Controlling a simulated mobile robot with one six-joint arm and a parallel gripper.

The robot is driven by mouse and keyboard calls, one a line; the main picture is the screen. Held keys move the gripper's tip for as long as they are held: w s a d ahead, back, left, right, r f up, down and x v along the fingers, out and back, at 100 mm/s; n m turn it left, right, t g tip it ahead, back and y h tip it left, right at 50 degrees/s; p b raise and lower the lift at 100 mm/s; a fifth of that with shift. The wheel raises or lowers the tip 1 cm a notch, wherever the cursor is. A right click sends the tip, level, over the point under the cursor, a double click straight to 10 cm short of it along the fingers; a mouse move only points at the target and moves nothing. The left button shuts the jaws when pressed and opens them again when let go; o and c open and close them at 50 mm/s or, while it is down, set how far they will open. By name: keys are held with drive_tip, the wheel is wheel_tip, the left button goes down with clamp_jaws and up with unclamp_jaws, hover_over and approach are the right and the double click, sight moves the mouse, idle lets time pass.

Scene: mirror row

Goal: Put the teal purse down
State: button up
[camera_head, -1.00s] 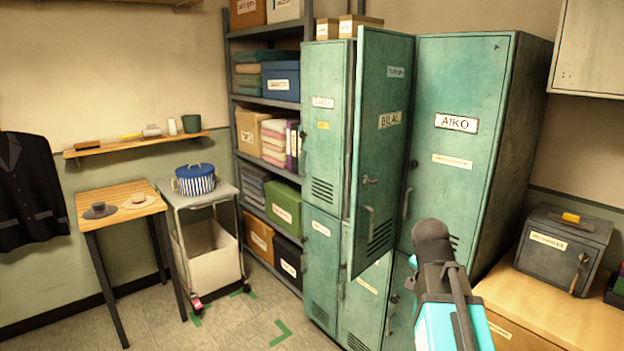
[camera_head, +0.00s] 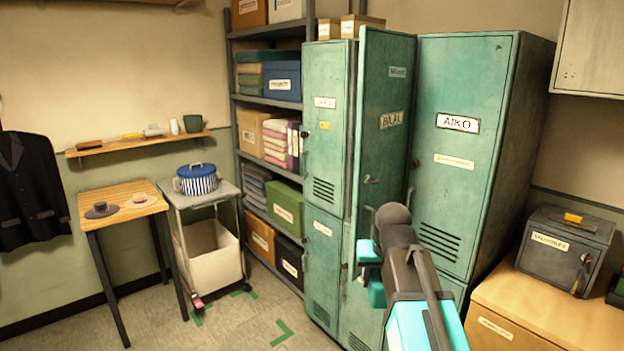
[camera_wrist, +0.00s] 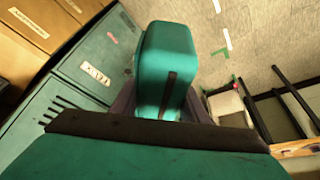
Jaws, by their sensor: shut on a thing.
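The teal purse (camera_wrist: 166,55) is a rounded teal block with a dark strip down its side. In the wrist view it sits between the fingers of my gripper (camera_wrist: 162,100), which is shut on it. It is held in the air, with lockers and floor behind it. In the head view my arm crosses the lower right, in front of the lockers. A small teal shape shows at the left of my wrist there, but I cannot tell whether it is the purse. The purse's underside is hidden.
The teal lockers (camera_head: 470,80) have a door labelled BILAL (camera_head: 384,150) standing open. A wooden cabinet (camera_head: 535,305) with a valuables box (camera_head: 561,250) stands right.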

sight(379, 288)
drive_tip(key=shift+n, duration=0.3)
drive_tip(key=shift+s+a, duration=0.15)
drive_tip(key=shift+s, duration=1.65)
